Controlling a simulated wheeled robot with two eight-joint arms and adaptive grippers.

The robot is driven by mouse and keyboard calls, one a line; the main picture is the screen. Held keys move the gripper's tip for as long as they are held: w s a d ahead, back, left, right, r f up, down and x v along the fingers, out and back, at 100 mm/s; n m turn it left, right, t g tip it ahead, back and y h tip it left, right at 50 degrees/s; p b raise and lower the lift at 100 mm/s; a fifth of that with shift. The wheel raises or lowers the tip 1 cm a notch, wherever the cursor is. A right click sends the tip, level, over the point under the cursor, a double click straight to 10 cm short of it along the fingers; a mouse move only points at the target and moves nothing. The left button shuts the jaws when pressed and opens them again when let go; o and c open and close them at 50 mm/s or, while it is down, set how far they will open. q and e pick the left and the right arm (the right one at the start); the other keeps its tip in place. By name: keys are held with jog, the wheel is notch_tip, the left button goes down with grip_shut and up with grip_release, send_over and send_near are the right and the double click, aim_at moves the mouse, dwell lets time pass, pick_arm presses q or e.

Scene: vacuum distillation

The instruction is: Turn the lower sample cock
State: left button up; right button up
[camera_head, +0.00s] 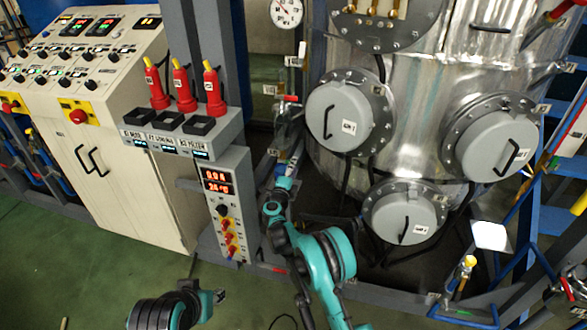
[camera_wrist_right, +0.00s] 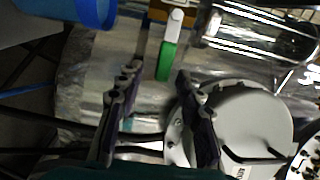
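In the head view, my right gripper (camera_head: 286,171) is raised to the sampling line left of the steel vessel, just below a clear sample glass (camera_head: 284,132). A cock with a red handle (camera_head: 290,98) sits above that glass. In the right wrist view, the two dark fingers of my right gripper (camera_wrist_right: 160,72) stand apart. A green lever with a white end (camera_wrist_right: 168,58), seemingly the lower sample cock's handle, shows between the fingertips; I cannot tell whether they touch it. In the head view the lower cock is mostly hidden by my gripper. My left gripper (camera_head: 217,296) is low at the bottom, its fingers unclear.
The steel vessel (camera_head: 425,130) with round grey hatches (camera_head: 338,118) stands close right of my right arm. A meter box (camera_head: 222,185) with red bottle-like items (camera_head: 184,90) above it stands to the left, beside a control cabinet (camera_head: 100,165). Green floor (camera_head: 60,270) is clear at lower left.

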jog(key=v, duration=1.2)
dwell(0.3)
